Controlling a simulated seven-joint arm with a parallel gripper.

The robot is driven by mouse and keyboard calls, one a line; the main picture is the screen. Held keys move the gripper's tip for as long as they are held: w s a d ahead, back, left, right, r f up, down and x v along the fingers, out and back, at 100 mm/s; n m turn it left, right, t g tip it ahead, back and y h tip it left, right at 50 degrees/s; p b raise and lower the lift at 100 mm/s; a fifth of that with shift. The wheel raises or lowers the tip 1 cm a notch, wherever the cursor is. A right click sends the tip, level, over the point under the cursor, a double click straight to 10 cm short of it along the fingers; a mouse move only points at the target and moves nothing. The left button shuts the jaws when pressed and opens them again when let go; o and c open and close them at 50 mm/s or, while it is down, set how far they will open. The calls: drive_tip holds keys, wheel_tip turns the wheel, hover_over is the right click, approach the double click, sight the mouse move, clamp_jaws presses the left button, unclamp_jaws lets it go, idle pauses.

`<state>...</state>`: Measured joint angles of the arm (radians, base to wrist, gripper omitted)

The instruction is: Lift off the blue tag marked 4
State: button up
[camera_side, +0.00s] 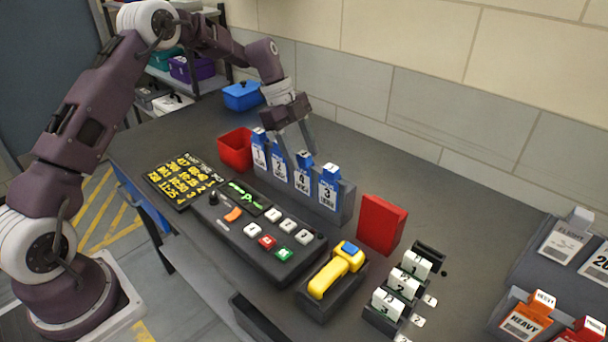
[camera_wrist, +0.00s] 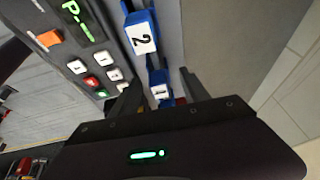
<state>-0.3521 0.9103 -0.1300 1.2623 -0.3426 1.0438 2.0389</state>
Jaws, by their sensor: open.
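The blue tag marked 4 (camera_side: 303,177) stands upright in a dark rack, third from the left, with a white label and a blue top. Tags 2 (camera_side: 280,164) and 3 (camera_side: 328,190) flank it, and another blue-topped tag (camera_side: 259,151) is at the left end. My gripper (camera_side: 297,149) is open and empty, pointing down above and behind the row, close to tag 4. In the wrist view, tag 2 (camera_wrist: 143,38) is clear. A smaller blue-topped tag (camera_wrist: 160,88) shows between my fingers (camera_wrist: 160,96); its digit is hard to read.
A red bin (camera_side: 236,149) stands left of the rack and a red block (camera_side: 382,223) right of it. A button panel (camera_side: 255,238) and a yellow-handled tool (camera_side: 335,272) lie in front. White numbered tags (camera_side: 408,284) are at right.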

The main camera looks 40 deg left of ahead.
drive_tip(key=x, duration=0.3)
drive_tip(key=shift+r, duration=0.1)
clamp_jaws()
drive_tip(key=r, duration=0.7)
drive_tip(key=shift+s+r, duration=0.2)
drive_tip(key=shift+s, duration=0.2)
drive_tip(key=s, duration=1.3)
drive_tip(key=shift+s+f, duration=0.2)
drive_tip(key=shift+s, duration=0.15)
drive_tip(key=shift+r, duration=0.1)
wheel_tip(320, 180, up, 6)
drive_tip(key=shift+r, duration=0.2)
